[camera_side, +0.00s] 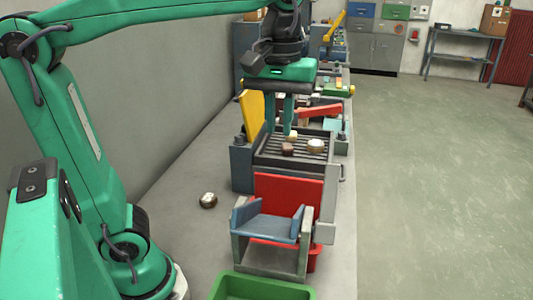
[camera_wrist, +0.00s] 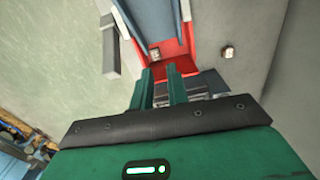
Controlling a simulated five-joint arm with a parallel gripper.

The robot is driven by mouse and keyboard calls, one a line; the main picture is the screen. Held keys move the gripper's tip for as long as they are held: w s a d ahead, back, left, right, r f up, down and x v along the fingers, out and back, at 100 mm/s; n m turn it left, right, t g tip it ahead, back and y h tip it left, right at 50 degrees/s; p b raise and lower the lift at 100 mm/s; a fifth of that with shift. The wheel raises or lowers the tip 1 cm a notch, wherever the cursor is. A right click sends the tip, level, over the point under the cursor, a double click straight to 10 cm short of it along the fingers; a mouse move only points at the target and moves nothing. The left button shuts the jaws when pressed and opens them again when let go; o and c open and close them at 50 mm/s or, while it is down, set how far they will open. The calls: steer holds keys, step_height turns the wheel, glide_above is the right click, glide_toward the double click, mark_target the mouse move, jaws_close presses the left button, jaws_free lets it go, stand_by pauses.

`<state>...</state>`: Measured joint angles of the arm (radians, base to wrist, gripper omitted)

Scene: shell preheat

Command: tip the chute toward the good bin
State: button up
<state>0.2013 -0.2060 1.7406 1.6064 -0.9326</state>
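The chute (camera_side: 268,227) is a blue trough with raised side walls, carried on a grey stand (camera_side: 241,255). I cannot tell which way it leans. It also shows in the wrist view (camera_wrist: 155,18). A green bin (camera_side: 305,292) stands in front of the stand, cut off by the picture's lower edge. A red bin (camera_side: 313,258) is mostly hidden behind the stand. No label shows which bin is the good one. My gripper (camera_side: 280,128) points down over the slatted rack, beyond the chute and apart from it. Its fingers are parted, with a gap visible in the wrist view (camera_wrist: 162,72).
The slatted rack (camera_side: 266,158) holds a brown piece (camera_side: 287,148), a cream piece (camera_side: 292,136) and a pale round piece (camera_side: 315,146). A red panel (camera_side: 299,188) stands between rack and chute. A shiny round piece (camera_side: 208,200) lies on the bench, left of the chute.

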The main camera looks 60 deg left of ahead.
steer(key=d+r, duration=0.1)
steer(key=d, duration=0.1)
steer(key=d+r, duration=0.1)
steer(key=d, duration=0.1)
steer(key=d+r, duration=0.1)
steer(key=d, duration=0.1)
steer(key=shift+s+d, duration=0.3)
steer(key=shift+d, duration=0.05)
jaws_close()
steer(key=shift+s+d+r+n, duration=0.2)
steer(key=shift+d+r+n, duration=0.1)
steer(key=shift+d, duration=0.4)
steer(key=shift+f, duration=0.2)
glide_toward(297, 215)
steer(key=f, duration=0.1)
steer(key=a+f, duration=0.1)
steer(key=f, duration=0.1)
steer(key=w+f, duration=0.1)
steer(key=f, duration=0.1)
steer(key=shift+w+a, duration=0.1)
steer(key=shift+a, duration=0.1)
steer(key=shift+s+d+f, duration=0.2)
steer(key=shift+f, duration=0.25)
steer(key=shift+s+d+f, duration=0.15)
steer(key=shift+d+f, duration=0.05)
steer(key=shift+f, duration=0.25)
steer(key=shift+s+d, duration=0.1)
